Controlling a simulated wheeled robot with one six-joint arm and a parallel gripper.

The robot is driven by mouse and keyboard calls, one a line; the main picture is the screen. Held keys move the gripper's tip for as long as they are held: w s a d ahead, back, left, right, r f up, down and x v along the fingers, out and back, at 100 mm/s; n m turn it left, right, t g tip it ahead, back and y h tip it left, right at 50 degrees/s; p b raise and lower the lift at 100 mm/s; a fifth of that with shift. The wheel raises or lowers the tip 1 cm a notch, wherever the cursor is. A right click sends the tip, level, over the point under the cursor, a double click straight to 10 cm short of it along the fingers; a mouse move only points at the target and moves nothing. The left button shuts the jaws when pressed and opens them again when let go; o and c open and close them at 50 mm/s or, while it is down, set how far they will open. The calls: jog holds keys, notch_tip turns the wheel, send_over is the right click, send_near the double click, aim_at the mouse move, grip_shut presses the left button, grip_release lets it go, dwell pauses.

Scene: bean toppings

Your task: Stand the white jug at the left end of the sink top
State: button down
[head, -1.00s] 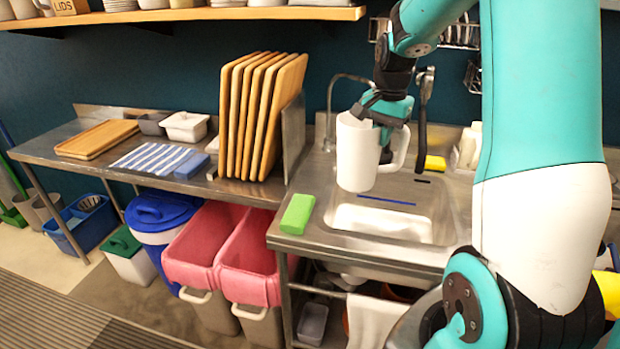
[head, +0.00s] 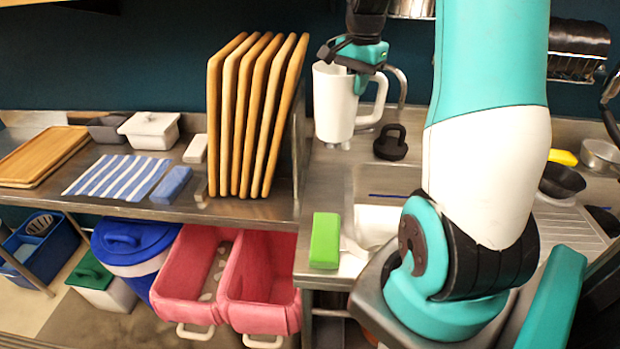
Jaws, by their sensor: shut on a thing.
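The white jug (head: 334,106) is upright at the back left of the sink top (head: 322,190), just right of the rack of boards. Its handle points right. My gripper (head: 358,75) is shut on the jug's rim from above, on the handle side. The jug's base is at or just above the steel; I cannot tell whether it touches. My arm hides much of the sink basin (head: 372,222).
Wooden boards (head: 258,115) stand upright against a metal divider close left of the jug. A green sponge (head: 325,240) lies at the sink top's front left. A black kettlebell-shaped object (head: 391,143) is right of the jug. Bare steel lies between jug and sponge.

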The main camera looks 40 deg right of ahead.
aim_at(348, 137)
jog(key=f+p, duration=0.1)
jog(key=f, duration=0.4)
jog(key=f+p, duration=0.1)
jog(key=f, duration=0.4)
jog(key=w+f+p, duration=0.1)
jog(key=f+p, duration=0.1)
jog(key=f, duration=0.3)
jog(key=shift+f, duration=0.25)
jog(key=shift+f+p, duration=0.55)
jog(key=shift+f, duration=1.7)
jog(key=shift+f, duration=0.15)
jog(key=c, duration=1.2)
grip_release()
jog(key=shift+c, duration=0.2)
